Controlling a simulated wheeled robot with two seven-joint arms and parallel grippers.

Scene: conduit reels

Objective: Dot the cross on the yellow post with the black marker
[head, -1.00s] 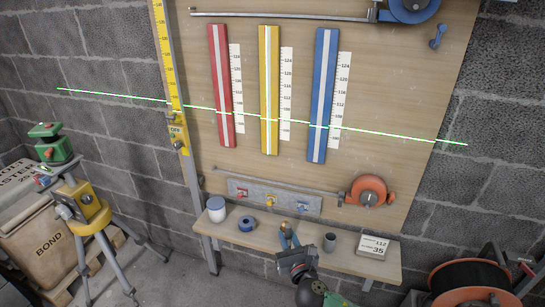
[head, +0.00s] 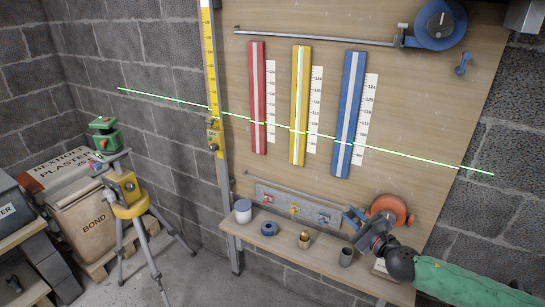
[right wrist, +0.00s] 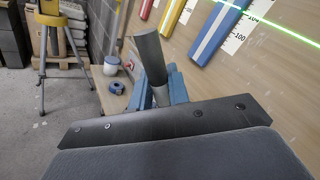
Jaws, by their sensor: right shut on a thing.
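The yellow post (head: 299,105) is upright on the wooden board between a red and a blue one, with a white stripe down its middle. A green laser line crosses its lower part; I cannot make out a cross. My right gripper (head: 354,219) is in front of the board's lower right, below and right of the yellow post. In the right wrist view its blue fingers are shut on a dark cylinder, the black marker (right wrist: 151,57), which sticks up tilted. The marker is hard to see in the head view. My left gripper is not in view.
The red post (head: 258,98) and blue post (head: 348,115) flank it, with white scales beside each. A shelf (head: 275,243) below carries a white jar (head: 243,212), blue tape (head: 269,229), a brass cup (head: 304,240) and a grey cup (head: 346,257). An orange reel (head: 388,211) is close to my gripper.

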